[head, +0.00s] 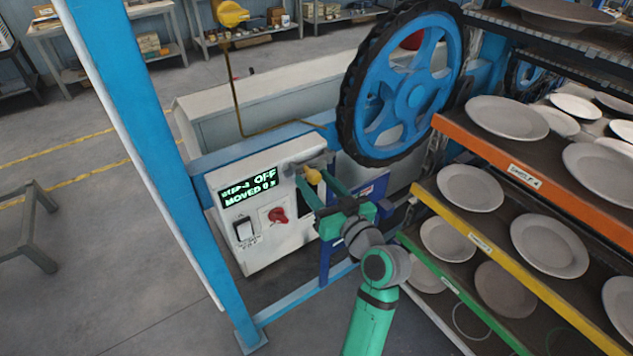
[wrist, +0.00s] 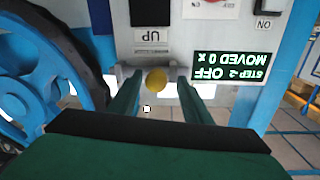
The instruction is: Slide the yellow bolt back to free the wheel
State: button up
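The yellow bolt (head: 313,176) shows as a small round knob on the white control box (head: 235,235), beside the big wheel. It also shows in the wrist view (wrist: 156,81). The wheel (head: 416,95) is blue with a black toothed rim, and part of it shows in the wrist view (wrist: 40,55). My gripper (head: 315,184) reaches the box front. In the wrist view its two green fingers (wrist: 157,90) are apart, one on each side of the knob, with gaps visible. The rest of the bolt is hidden behind the knob.
The box has a display (head: 248,188) reading "OFF" and "MOVED 0", a red knob (head: 278,215) and a switch (head: 244,230). Shelves of plates (head: 500,255) stand close on the right. A blue post (head: 150,150) stands on the left. Open floor lies beyond it.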

jog(key=v, duration=1)
jog(key=shift+s+d, duration=0.15)
jog(key=shift+s, duration=0.25)
jog(key=s+a+f+m+h, duration=0.1)
jog(key=s+f+m+h, duration=0.4)
jog(key=f, duration=0.6)
jog(key=s+a+f+m+h, duration=0.1)
jog(key=s+f+m+h, duration=0.15)
jog(key=s+f, duration=0.65)
jog(key=s+a+n, duration=0.2)
jog(key=s+a, duration=0.1)
jog(key=s, duration=0.7)
jog(key=s+a+f+n, duration=0.1)
jog(key=s+a, duration=0.2)
jog(key=s, duration=0.7)
jog(key=shift+s+f+n+h, duration=0.25)
jog(key=shift+n+h, duration=0.1)
jog(key=shift+h, duration=0.1)
jog(key=shift+c, duration=0.2)
